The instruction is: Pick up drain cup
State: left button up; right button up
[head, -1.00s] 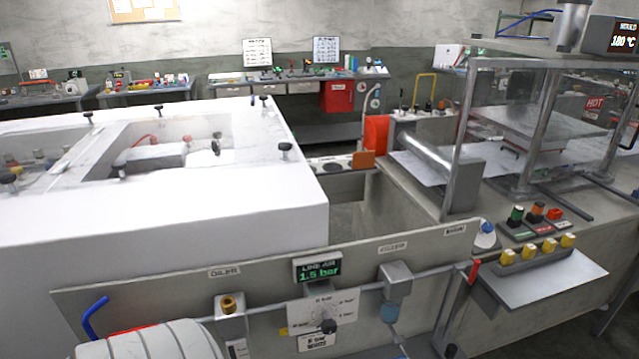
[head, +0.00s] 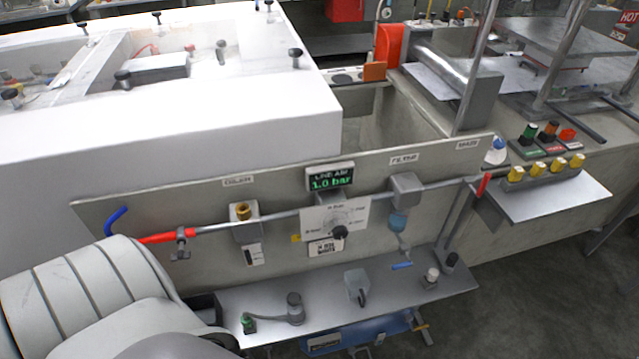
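A small pale grey, open cup-like vessel with a dark handle, which looks like the drain cup (head: 356,285), stands on the metal shelf (head: 420,283) below the panel. It is near the middle of the shelf, to the left of and below the filter bowl (head: 398,222). Nothing is touching it that I can see. My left arm's pale, ribbed links fill the lower left, and its gripper is not visible. My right arm and gripper are out of view.
The shelf also carries a green-tipped item (head: 249,324) with a grey round part (head: 295,307), a blue piece (head: 401,266) and small knobs at right. Above it, a pipe with a red hose (head: 165,237) crosses the panel. A blue object (head: 370,333) is underneath.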

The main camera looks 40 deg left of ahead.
aim_at(357, 284)
jog(key=u, duration=0.8)
jog(key=k+j, duration=0.05)
jog(key=j, duration=0.05)
